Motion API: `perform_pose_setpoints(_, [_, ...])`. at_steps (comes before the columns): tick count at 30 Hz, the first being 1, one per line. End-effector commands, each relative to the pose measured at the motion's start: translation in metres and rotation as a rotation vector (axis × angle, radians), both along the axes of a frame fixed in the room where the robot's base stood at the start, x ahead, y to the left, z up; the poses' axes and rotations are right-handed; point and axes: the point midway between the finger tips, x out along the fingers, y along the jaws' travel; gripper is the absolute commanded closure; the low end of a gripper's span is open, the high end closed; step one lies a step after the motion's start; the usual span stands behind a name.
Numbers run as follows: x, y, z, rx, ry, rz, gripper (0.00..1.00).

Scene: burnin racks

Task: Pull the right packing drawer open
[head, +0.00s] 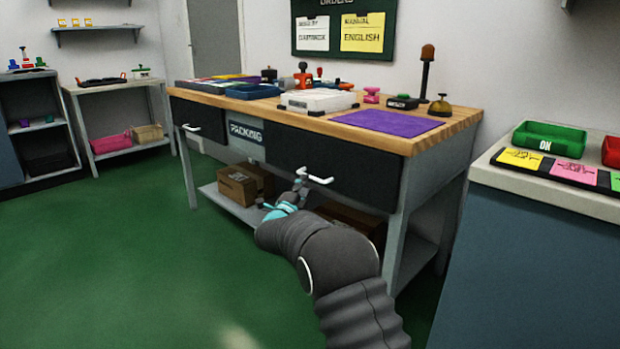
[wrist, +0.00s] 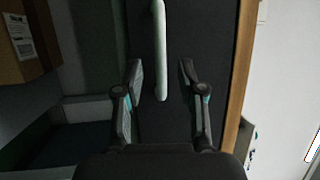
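The right packing drawer (head: 350,165) is a dark front under the wooden top of the packing bench, and it looks shut. Its white bar handle (head: 316,178) is on the front. In the wrist view the handle (wrist: 160,45) runs upright in the picture across the dark drawer front (wrist: 212,45). My gripper (head: 298,190) is at the handle's left end in the head view. In the wrist view my gripper (wrist: 161,68) is open, with one finger on each side of the handle and gaps between. I cannot tell how deep the fingers reach around it.
The left drawer (head: 200,120) with its own white handle is shut. Cardboard boxes (head: 240,183) sit on the bench's lower shelf (head: 225,203). A counter (head: 540,270) with a green tray (head: 549,139) stands at the right. Green floor to the left is clear.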

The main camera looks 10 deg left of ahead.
Motion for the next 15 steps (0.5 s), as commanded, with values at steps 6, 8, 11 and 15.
perform_pose_setpoints(6, [0.033, -0.009, 0.006, 0.000, 0.000, -0.001, 0.61])
perform_pose_setpoints(8, [0.039, -0.011, 0.007, 0.000, -0.001, -0.001, 0.61])
perform_pose_setpoints(11, [0.047, -0.013, 0.008, 0.000, 0.000, 0.000, 0.61])
perform_pose_setpoints(15, [0.052, -0.014, 0.010, -0.001, -0.001, 0.000, 0.61])
